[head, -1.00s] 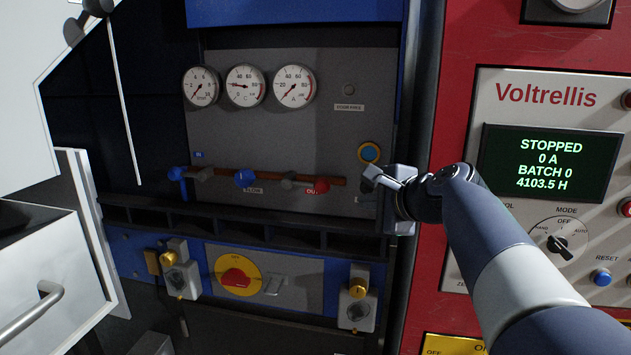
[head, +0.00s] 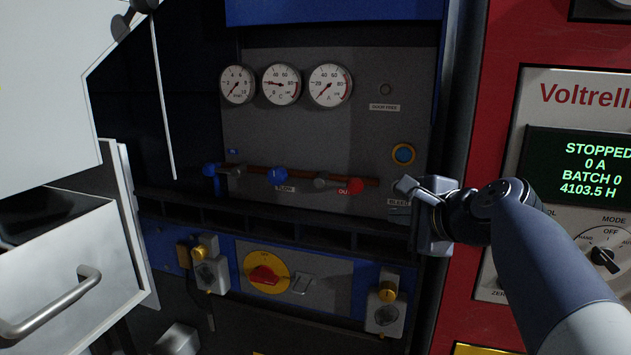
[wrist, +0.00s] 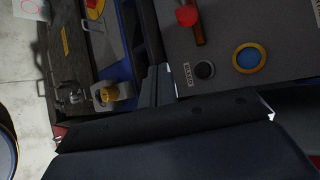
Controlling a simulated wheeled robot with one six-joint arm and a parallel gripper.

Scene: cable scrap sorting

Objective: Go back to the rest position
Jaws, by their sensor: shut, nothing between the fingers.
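My gripper (head: 408,190) is in front of the lower right of the grey gauge panel (head: 330,130), close to the panel's right edge. Its fingers are together with nothing between them. In the wrist view the shut fingers (wrist: 157,85) point toward the ledge between the panel and the lower blue strip. A blue button with a yellow ring (head: 403,154) is just above my gripper; it also shows in the wrist view (wrist: 249,57). A dark round knob (wrist: 205,70) beside a small label is near the fingertips there.
The red cabinet (head: 486,140) with its "STOPPED" display (head: 580,165) stands to the right. A white drawer (head: 60,260) with a handle juts out at left. Below are a red rotary switch on yellow (head: 265,275) and two yellow-knobbed latches (head: 386,293). A pipe with blue and red valves crosses the panel.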

